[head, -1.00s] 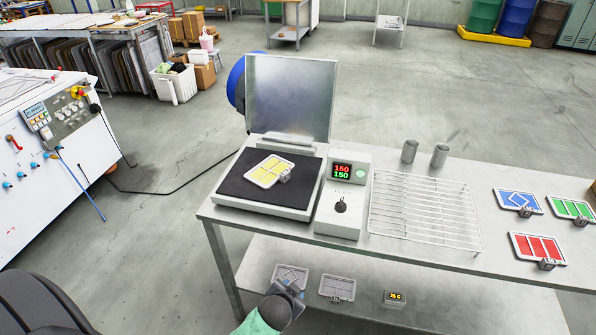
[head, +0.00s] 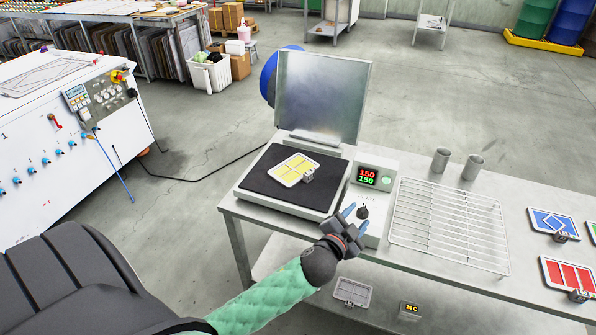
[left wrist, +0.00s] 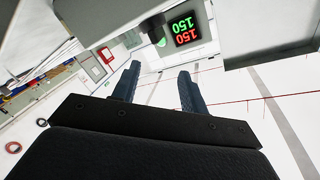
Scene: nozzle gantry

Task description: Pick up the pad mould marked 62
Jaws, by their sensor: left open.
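Several flat pad moulds are in the head view; I cannot read a 62 on any. A yellow-filled mould (head: 294,168) lies on the black plate of the open heat press (head: 240,196). A blue mould (head: 551,221), a red mould (head: 568,271) and a partly cut-off green mould (head: 593,229) lie on the bench at right. A grey mould (head: 352,291) lies on the lower shelf. My left gripper (head: 356,210) is open and empty before the press's control box; it also shows in the left wrist view (left wrist: 160,72). My right gripper is out of view.
The control box (head: 370,190) reads 150 over 150, with a dark knob. A wire rack (head: 448,228) lies on the bench right of it, with two metal cylinders (head: 440,160) behind. A small display (head: 410,309) is on the lower shelf. The raised press lid (head: 322,95) stands behind the plate.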

